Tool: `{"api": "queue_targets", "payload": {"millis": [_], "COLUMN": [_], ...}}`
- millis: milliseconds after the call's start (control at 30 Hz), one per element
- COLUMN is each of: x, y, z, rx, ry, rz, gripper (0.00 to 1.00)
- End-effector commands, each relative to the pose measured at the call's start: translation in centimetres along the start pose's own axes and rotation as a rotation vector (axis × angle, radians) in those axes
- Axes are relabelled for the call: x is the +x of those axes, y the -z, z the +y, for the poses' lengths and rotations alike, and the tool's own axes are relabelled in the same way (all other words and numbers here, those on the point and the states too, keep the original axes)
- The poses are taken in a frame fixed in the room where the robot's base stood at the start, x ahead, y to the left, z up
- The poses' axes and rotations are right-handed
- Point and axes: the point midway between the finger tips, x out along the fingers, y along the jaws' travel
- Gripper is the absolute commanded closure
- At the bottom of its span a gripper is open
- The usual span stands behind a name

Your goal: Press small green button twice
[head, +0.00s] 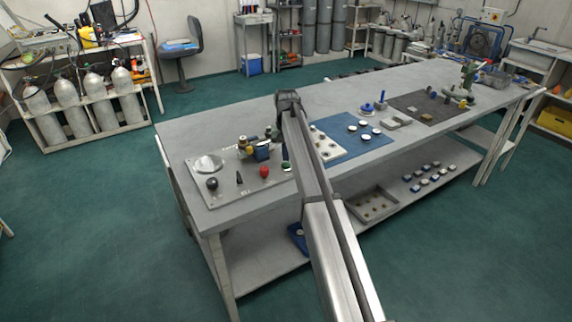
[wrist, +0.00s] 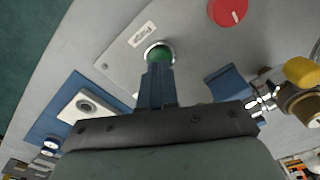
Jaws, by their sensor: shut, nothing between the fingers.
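The small green button (wrist: 159,54) sits in a light metal ring on the grey panel in the wrist view. A white label plate is beside it. My gripper (wrist: 157,70) is shut and empty, with its blue fingertips over the near edge of the button. I cannot tell whether the tips touch it. In the head view a bit of green (head: 286,166) shows at the left edge of my arm, probably this button. My fingers are mostly hidden there.
A red knob (wrist: 228,10) is close by on the panel. A blue block (wrist: 228,82) and a brass valve with a yellow handle (wrist: 302,72) stand to the right. A black ball knob (head: 212,183) is at the panel's front left. A blue mat (head: 350,138) lies right of my arm.

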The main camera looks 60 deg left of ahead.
Motion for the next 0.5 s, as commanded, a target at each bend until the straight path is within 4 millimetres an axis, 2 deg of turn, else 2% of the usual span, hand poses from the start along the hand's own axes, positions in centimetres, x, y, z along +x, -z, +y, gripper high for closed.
{"api": "queue_targets", "payload": {"millis": [500], "x": [0.44], "y": [0.0], "z": [0.0], "rx": [0.0], "ry": [0.0], "rz": [0.0], "gripper": [1.0]}}
